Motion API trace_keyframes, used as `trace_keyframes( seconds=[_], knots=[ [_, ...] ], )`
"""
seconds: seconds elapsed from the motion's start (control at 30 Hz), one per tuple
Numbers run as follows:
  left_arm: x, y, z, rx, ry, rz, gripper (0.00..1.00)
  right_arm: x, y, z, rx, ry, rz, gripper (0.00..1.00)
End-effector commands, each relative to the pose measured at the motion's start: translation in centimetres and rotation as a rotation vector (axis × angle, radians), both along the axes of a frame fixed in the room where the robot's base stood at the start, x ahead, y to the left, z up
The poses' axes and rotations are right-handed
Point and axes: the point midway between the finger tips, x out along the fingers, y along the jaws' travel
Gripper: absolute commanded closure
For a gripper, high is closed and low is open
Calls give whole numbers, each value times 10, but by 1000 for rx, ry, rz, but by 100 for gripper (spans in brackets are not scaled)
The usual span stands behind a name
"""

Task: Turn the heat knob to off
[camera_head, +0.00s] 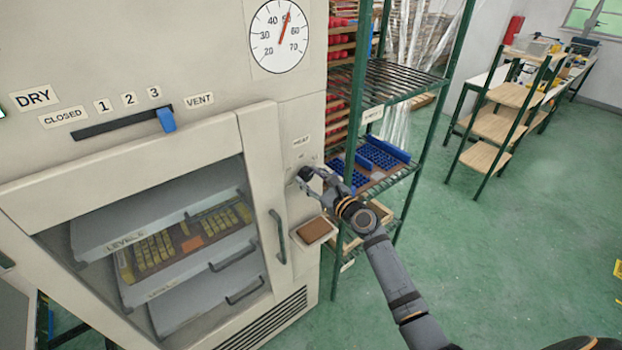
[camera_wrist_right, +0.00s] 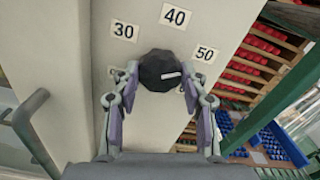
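The black heat knob (camera_wrist_right: 160,71) is on the cream cabinet wall, with labels 30, 40 and 50 around it in the right wrist view. A white mark on it lies to the right, on the side of 50. It shows dark and small below the HEAT label in the head view (camera_head: 305,173). My right gripper (camera_wrist_right: 160,77) has one finger on each side of the knob, tips very near its edges. Whether they touch it is unclear. It also shows at the knob in the head view (camera_head: 309,180). My left gripper is out of view.
A round dial (camera_head: 280,36) has its red needle between 50 and 60. A blue vent slider (camera_head: 166,119) sits near 3. The cabinet handle (camera_head: 278,237) and a small brown-topped ledge (camera_head: 314,230) are near my gripper. A green rack (camera_head: 400,82) stands close right.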

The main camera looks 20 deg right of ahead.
Motion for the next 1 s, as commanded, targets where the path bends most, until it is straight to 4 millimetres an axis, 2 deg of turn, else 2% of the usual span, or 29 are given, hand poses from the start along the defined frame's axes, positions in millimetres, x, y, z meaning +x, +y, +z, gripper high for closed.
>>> trace_keyframes(
  seconds=[0.03,0.1,0.47,1.0],
  knots=[
    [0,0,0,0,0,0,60,0,0,0,0,0,0,78],
    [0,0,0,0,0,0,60,0,0,0,0,0,1,88],
    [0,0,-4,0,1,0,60,0,0,-1,-60,-22,1,88],
    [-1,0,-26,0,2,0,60,0,0,-3,-488,-177,1,88]
  ],
)
